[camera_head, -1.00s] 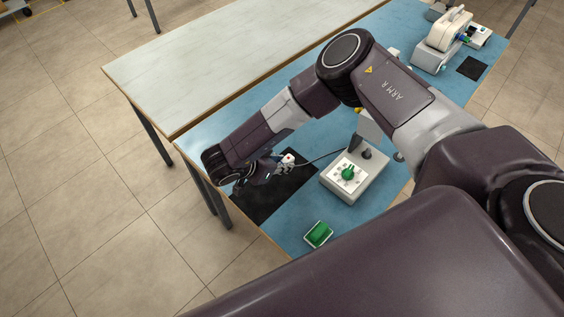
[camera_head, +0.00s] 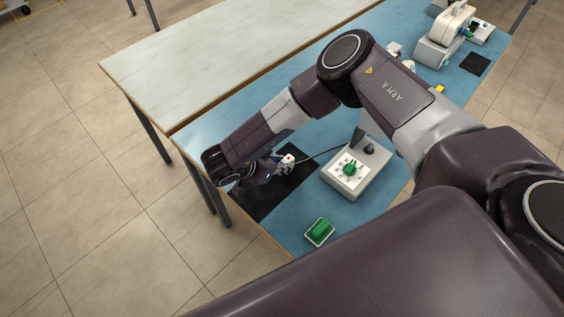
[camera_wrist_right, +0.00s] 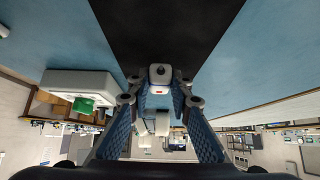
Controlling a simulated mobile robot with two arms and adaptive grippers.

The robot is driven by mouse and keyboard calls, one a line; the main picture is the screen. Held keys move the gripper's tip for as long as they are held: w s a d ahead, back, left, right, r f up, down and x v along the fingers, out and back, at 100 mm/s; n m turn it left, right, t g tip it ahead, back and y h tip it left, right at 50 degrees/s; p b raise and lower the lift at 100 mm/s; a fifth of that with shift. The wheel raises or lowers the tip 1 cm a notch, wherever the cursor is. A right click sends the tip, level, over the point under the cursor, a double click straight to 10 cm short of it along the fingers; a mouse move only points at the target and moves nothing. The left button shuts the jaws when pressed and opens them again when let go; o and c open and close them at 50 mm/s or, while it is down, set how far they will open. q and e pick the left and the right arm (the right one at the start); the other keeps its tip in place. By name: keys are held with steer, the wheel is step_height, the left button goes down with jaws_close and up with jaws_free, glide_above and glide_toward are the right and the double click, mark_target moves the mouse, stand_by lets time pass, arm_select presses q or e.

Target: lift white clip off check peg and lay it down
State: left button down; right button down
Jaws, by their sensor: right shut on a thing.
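My right gripper (camera_head: 280,166) is shut on the white clip (camera_head: 288,159), which has a small red mark. In the right wrist view the clip (camera_wrist_right: 160,74) sits between the two blue fingers of the gripper (camera_wrist_right: 160,91). The clip is over the black mat (camera_head: 290,186) near the table's left end; whether it touches the mat I cannot tell. A thin dark cable runs from near the clip toward the grey-white box (camera_head: 349,189) with a green knob. I cannot clearly make out the check peg. My left gripper is not in view.
A green block in a white tray (camera_head: 319,232) is near the table's front edge. A white machine (camera_head: 446,32) and a small black pad (camera_head: 475,64) are at the far right end. A bare pale table (camera_head: 220,72) stands behind. My right arm crosses over the blue surface.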

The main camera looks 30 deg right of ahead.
steer(key=shift+f+b, duration=0.5)
steer(key=shift+f, duration=0.2)
steer(key=c, duration=1.7)
jaws_free()
steer(key=v, duration=1.2)
steer(key=shift+a, duration=0.1)
